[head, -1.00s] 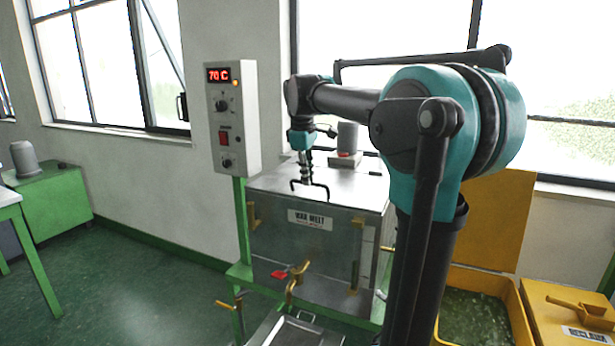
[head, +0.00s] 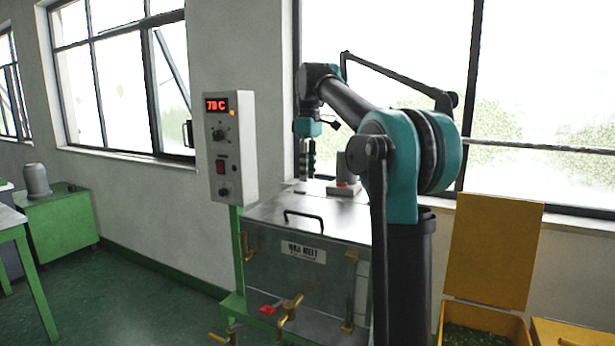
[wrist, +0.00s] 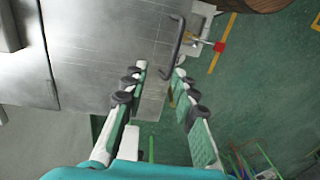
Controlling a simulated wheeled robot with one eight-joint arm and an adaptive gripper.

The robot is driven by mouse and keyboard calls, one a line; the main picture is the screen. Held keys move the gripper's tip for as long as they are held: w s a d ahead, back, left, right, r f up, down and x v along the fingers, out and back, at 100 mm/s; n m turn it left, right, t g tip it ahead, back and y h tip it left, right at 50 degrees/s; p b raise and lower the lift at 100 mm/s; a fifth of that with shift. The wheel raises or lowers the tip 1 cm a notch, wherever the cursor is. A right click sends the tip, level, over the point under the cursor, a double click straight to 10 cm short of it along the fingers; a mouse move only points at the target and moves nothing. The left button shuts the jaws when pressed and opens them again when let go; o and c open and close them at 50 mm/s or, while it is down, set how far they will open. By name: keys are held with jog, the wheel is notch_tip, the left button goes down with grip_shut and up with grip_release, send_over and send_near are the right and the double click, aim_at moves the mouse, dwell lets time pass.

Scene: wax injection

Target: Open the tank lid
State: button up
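The wax melt tank (head: 290,270) is a metal box with a label on its front. Its flat metal lid (head: 340,222) lies closed on top, with a dark bar handle (head: 304,216) near the front edge. My gripper (head: 307,178) points down above the lid, behind the handle. In the wrist view my gripper (wrist: 160,69) has its two fingers apart with nothing between them. The handle (wrist: 174,48) shows just beyond the fingertips, nearer the right finger, and is not held. The lid surface (wrist: 100,45) fills much of that view.
A control box (head: 231,148) with a red display stands at the tank's left. A grey cylinder on a block (head: 347,172) sits at the back of the tank. A yellow bin with its lid raised (head: 493,250) stands at right. Brass valves (head: 291,307) project from the tank front.

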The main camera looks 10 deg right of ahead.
jog(key=shift+r, duration=0.1)
notch_tip(320, 180, up, 12)
jog(key=shift+w+d, duration=0.25)
jog(key=shift+w, duration=0.1)
dwell(0.4)
dwell(0.4)
